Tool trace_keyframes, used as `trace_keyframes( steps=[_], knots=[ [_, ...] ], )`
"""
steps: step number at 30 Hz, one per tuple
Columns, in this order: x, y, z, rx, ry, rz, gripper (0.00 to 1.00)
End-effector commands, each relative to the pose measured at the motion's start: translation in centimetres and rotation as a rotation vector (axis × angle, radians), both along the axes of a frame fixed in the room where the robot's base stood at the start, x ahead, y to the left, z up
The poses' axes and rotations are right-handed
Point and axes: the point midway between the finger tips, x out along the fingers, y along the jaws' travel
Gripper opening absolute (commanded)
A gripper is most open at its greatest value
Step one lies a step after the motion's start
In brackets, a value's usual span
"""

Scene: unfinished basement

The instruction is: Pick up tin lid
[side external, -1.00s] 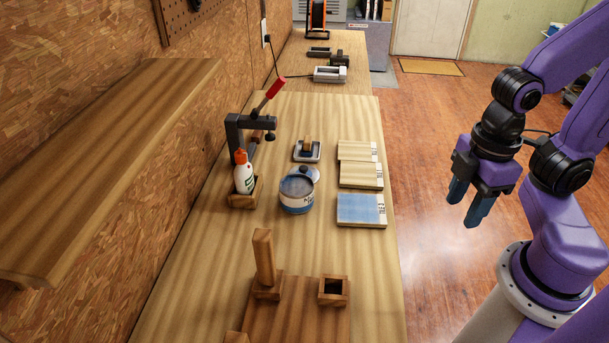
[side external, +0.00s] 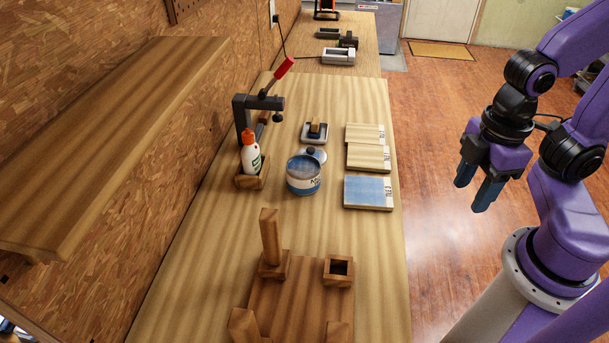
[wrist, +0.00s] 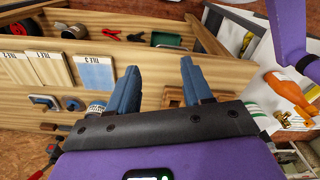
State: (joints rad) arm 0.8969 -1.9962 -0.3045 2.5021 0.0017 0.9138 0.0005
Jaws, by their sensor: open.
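The tin lid (side external: 313,155) is pale with a dark blue knob. It rests against or just behind the blue-and-white tin (side external: 303,176) on the workbench; the tin hides part of it. In the wrist view the tin (wrist: 96,107) shows partly behind my finger, with the lid (wrist: 73,104) next to it. My gripper (side external: 474,187) is open and empty, with blue fingers pointing down, off the right side of the bench and well away from the lid. Its fingers also show apart in the wrist view (wrist: 159,72).
Tiles (side external: 368,192) lie right of the tin. A glue bottle (side external: 250,151) in a wooden holder and a clamp (side external: 258,103) stand left. A tool with a wooden handle (side external: 315,130) sits behind. A wooden fixture (side external: 300,300) with posts is in front. Bare bench lies between.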

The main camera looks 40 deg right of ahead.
Motion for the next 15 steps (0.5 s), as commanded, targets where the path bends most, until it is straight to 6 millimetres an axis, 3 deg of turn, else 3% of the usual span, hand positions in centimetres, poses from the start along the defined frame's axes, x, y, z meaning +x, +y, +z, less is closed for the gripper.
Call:
trace_keyframes(
  steps=[1, 4, 11, 15],
  knots=[
    [0.0, 0.0, 0.0, 0.000, 0.000, 0.000, 0.67],
    [0.0, 0.0, 0.0, 0.000, 0.000, 0.000, 1.00],
    [0.1, 0.0, 0.0, 0.000, 0.000, 0.000, 1.00],
    [1.4, 1.0, 0.3, -0.002, 0.000, 0.014, 1.00]
  ],
)
